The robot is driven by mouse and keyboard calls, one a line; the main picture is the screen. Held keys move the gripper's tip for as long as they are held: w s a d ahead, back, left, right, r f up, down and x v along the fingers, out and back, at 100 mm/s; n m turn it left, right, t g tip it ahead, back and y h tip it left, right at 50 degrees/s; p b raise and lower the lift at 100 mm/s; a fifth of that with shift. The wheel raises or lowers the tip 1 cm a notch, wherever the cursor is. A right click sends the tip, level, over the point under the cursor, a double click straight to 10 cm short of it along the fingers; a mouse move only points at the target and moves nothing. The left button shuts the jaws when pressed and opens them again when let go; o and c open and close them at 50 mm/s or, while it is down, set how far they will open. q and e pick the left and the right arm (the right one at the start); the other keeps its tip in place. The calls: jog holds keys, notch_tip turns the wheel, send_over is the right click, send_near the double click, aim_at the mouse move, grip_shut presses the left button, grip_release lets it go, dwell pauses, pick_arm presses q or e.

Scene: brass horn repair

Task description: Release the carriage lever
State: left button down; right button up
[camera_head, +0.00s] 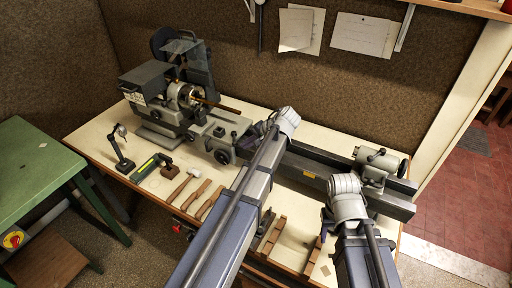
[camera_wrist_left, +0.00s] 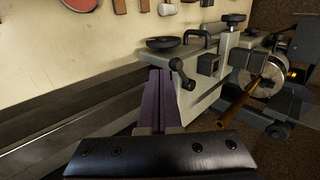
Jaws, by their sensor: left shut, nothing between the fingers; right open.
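The lathe carriage (camera_head: 222,137) sits on the bed left of centre in the head view and also shows in the left wrist view (camera_wrist_left: 205,80). A dark lever with a round knob (camera_wrist_left: 183,75) sticks out from the carriage's near face. My left gripper (camera_wrist_left: 160,73) has its purple fingers shut with nothing between them. Its tips are close beside the lever on the left; I cannot tell whether they touch. In the head view the left gripper (camera_head: 262,129) is partly hidden by its wrist at the carriage's right side.
The headstock with chuck (camera_head: 181,95) and a brass piece stands left, the tailstock (camera_head: 376,160) right. A mallet (camera_head: 180,184), other hand tools and wooden blocks (camera_head: 270,238) lie along the bench front. A green table (camera_head: 32,165) stands at left.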

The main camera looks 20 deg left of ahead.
pick_arm(q)
jog(key=shift+w+a+f, duration=0.1)
jog(key=shift+a, duration=0.7)
jog(key=shift+s+a+m+t, duration=0.2)
jog(key=shift+s+m+t, duration=0.1)
